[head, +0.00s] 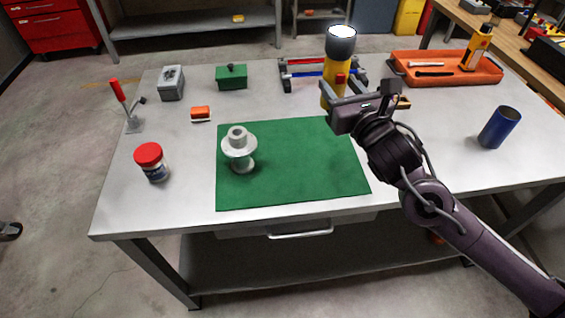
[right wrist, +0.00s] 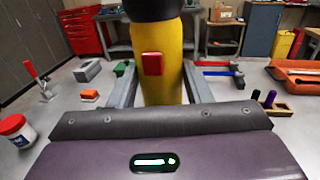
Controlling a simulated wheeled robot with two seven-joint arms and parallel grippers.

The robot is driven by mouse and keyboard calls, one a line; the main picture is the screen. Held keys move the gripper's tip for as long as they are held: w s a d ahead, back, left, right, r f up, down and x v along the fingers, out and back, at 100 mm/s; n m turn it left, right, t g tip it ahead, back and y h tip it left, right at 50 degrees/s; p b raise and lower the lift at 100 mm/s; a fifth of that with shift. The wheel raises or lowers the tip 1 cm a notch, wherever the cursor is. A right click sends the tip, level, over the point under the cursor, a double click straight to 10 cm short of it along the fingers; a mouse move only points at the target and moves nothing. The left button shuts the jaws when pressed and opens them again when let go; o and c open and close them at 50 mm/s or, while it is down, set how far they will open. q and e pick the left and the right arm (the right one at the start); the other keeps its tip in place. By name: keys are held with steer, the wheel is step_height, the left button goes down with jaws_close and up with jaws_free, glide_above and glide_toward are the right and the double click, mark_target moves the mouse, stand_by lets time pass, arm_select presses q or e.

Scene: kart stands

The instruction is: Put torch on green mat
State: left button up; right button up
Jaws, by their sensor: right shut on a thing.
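The yellow torch (head: 337,70) with a black head and a red switch is upright, head up, at the back of the table beyond the green mat. My right gripper (head: 340,97) is shut on its lower body. The right wrist view shows the torch (right wrist: 163,65) between the two grey fingers (right wrist: 160,85). Its bottom end is hidden, so I cannot tell whether it touches the table. The green mat (head: 300,175) lies flat at the front middle, with a white flanged part (head: 240,150) standing on its left side. My left gripper is not in view.
A red-lidded jar (head: 152,163) stands left of the mat. A blue cup (head: 499,127) stands at the right. An orange tray (head: 440,70), a rack with red and blue bars (head: 303,73) and a green box (head: 231,77) are at the back. The mat's middle and right are clear.

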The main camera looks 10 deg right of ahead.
steer(key=shift+w+d+r, duration=0.25)
steer(key=shift+w+r, duration=0.15)
steer(key=shift+r, duration=0.2)
steer(key=shift+w+d+r+b, duration=0.1)
steer(key=shift+d+r+b, duration=0.1)
steer(key=shift+b, duration=0.1)
glide_above(329, 165)
step_height(329, 165, down, 14)
step_height(329, 165, down, 6)
steer(key=shift+w+r, duration=0.1)
steer(key=shift+r, duration=0.1)
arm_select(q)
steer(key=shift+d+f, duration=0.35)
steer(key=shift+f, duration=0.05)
arm_select(e)
steer(key=shift+f, duration=0.15)
steer(key=o, duration=1.1)
steer(key=shift+o, duration=0.2)
